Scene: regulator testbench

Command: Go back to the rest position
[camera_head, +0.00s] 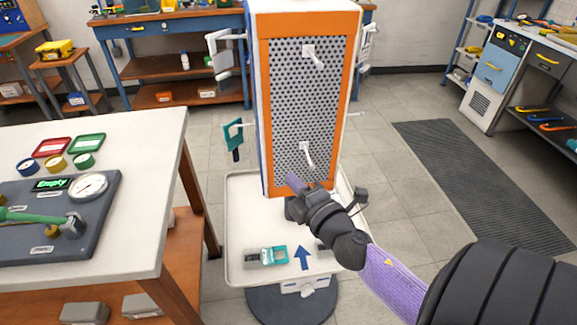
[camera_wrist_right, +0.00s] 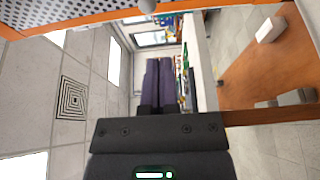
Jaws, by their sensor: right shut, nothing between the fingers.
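My right arm reaches in from the lower right in the head view. Its gripper (camera_head: 293,182) is in front of the lower part of the orange-framed perforated panel (camera_head: 330,95), above the white tray. In the wrist view its purple fingers (camera_wrist_right: 158,82) are shut together with nothing between them. I cannot tell whether the fingertips touch the panel. My left gripper is not in view.
The white tray (camera_head: 236,215) below the panel holds a teal-and-grey item (camera_head: 268,257). A white table (camera_head: 135,130) with a gauge testbench (camera_head: 105,215) stands at left. A dark floor mat (camera_head: 480,175) lies at right, with clear floor around it.

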